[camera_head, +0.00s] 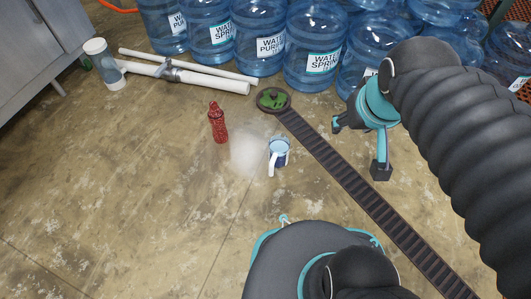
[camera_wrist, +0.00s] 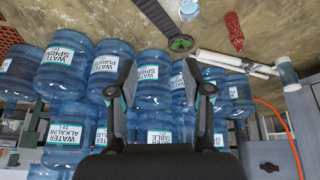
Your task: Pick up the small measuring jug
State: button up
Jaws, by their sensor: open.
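The small measuring jug (camera_head: 281,147) is bluish and clear with a white handle. It stands on the floor just left of the dark conveyor strip (camera_head: 345,178). The jug also shows at the top edge of the wrist view (camera_wrist: 189,10), partly cut off. My gripper (camera_head: 359,148) is open and empty, to the right of the jug in the head view and apart from it. In the wrist view my gripper's spread fingers (camera_wrist: 158,68) point toward the large water bottles.
Large blue water bottles (camera_head: 259,36) line the back. Floor at the front left is clear.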

jog(key=w+a+f+n+g, duration=0.1)
jog(key=w+a+n+g, duration=0.15)
jog(key=w, duration=0.35)
jog(key=n+g+h+p, duration=0.2)
jog(key=n, duration=0.5)
send_over(271, 170)
jog(key=w+d, duration=0.2)
jog(key=d, duration=0.1)
notch_tip(271, 170, down, 15)
jog(key=a+f+n+g+h+p, duration=0.1)
jog(key=a+f+n, duration=0.25)
jog(key=f, duration=0.75)
jog(key=a+f+n+h+p, duration=0.15)
jog(key=a+f, duration=0.35)
jog(key=f, duration=0.5)
jog(key=shift+n, duration=0.55)
jog(key=shift+s+b+x, duration=0.15)
jog(key=shift+b+x, duration=0.6)
jog(key=shift+x, duration=3.05)
jog(key=shift+s+b+x, duration=0.15)
jog(key=shift+b+x, duration=0.55)
jog(key=shift+x, duration=3.1)
jog(key=shift+a, duration=0.1)
grip_shut()
jog(key=shift+g, duration=0.25)
